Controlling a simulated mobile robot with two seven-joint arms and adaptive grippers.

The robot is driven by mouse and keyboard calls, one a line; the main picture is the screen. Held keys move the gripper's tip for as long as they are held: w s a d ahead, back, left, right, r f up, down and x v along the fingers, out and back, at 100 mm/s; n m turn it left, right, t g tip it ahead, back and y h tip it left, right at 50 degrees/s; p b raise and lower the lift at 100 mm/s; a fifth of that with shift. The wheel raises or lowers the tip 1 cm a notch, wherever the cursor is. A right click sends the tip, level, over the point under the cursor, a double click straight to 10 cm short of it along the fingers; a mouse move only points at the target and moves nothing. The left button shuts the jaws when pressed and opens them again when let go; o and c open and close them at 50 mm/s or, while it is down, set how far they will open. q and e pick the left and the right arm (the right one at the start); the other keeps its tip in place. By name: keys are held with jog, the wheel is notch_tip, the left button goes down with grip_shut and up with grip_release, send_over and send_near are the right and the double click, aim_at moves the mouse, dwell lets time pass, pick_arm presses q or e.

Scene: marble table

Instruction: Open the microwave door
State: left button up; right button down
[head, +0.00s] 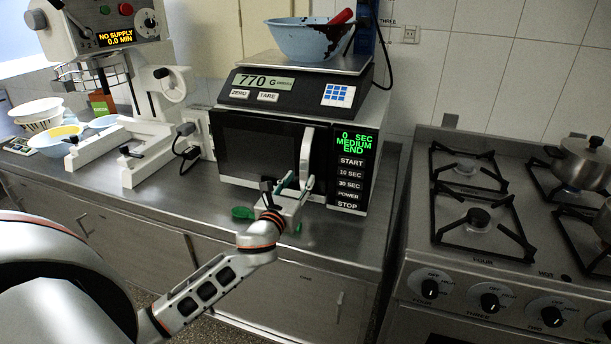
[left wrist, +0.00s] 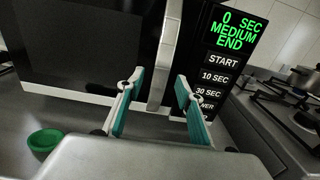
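The microwave (head: 262,148) stands on the steel counter with its dark door shut. Its pale vertical handle (head: 307,152) is on the door's right side, beside the control panel (head: 352,170) with green text. The handle also shows in the left wrist view (left wrist: 166,50), upright between the fingertips and beyond them. My left gripper (head: 289,182) is open in front of the lower part of the handle, its green-padded fingers (left wrist: 157,88) spread to either side. I cannot tell whether a finger touches it. My right gripper is not in view.
A scale (head: 300,88) with a blue bowl (head: 306,40) sits on the microwave. A small green bowl (left wrist: 46,141) lies on the counter left of my gripper. A gas stove (head: 478,215) with pots is at right, and a white machine (head: 130,150) at left.

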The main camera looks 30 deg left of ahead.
aim_at(303, 175)
pick_arm(q)
jog(key=shift+x, duration=2.15)
jog(key=shift+d, duration=0.1)
jog(key=shift+c, duration=0.3)
grip_shut()
jog(key=shift+s, duration=0.15)
